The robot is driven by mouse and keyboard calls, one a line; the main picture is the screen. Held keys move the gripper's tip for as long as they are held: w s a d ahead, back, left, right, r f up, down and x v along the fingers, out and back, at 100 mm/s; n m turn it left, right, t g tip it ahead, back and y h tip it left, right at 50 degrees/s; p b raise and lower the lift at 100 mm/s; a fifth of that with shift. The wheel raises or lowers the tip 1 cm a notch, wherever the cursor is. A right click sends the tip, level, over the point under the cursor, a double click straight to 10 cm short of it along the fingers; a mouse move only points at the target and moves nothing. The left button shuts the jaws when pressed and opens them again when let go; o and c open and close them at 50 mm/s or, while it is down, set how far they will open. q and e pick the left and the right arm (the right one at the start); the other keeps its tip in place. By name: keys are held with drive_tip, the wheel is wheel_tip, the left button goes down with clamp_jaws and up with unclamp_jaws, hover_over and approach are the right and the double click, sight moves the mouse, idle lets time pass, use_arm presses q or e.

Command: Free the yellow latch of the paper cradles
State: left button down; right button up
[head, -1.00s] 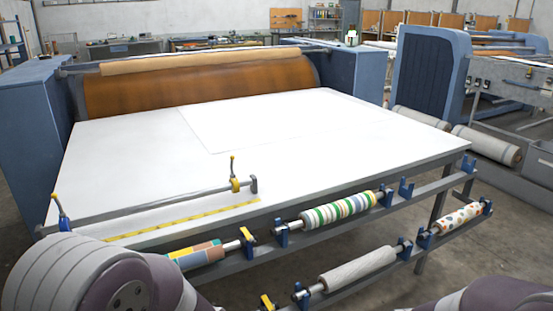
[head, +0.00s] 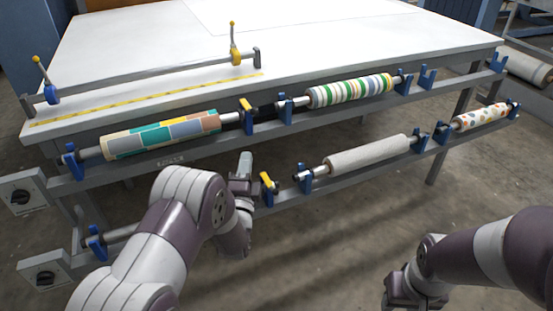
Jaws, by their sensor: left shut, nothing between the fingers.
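Two yellow latches show on the cradles along the table's front. The upper yellow latch (head: 246,103) is at the right end of the patchwork roll (head: 160,134). The lower yellow latch (head: 267,180) is on the lower rail, left of the pale grey roll (head: 368,154). My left gripper (head: 245,164) is shut and empty, just left of the lower latch and below the upper one. It appears apart from both. My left arm hides part of the lower-left cradle. My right gripper (head: 405,292) is low at the right, partly cut off; its fingers are unclear.
A striped roll (head: 350,91) and a dotted roll (head: 481,117) rest in blue brackets to the right. The white table (head: 330,40) carries a grey bar (head: 150,76) with a blue and a yellow handle. Two switch boxes (head: 22,192) are at left. Floor in front is open.

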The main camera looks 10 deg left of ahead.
use_arm(q)
drive_tip(key=s+d+f+m+t+b, duration=0.2)
drive_tip(key=s+f+m+t, duration=0.1)
drive_tip(key=shift+m+t+y, duration=0.3)
drive_tip(key=shift+t+y, duration=0.1)
drive_tip(key=shift+t, duration=0.2)
drive_tip(key=p+x, duration=0.1)
drive_tip(key=x, duration=0.3)
drive_tip(key=p+x, duration=0.1)
drive_tip(key=x, duration=0.4)
drive_tip(key=s+r+p+x, duration=0.1)
drive_tip(key=x, duration=0.3)
drive_tip(key=shift+w+a+r, duration=0.2)
drive_tip(key=shift+w+r, duration=0.1)
use_arm(e)
drive_tip(key=shift+s+d+f, duration=0.25)
drive_tip(key=shift+d+f, duration=0.4)
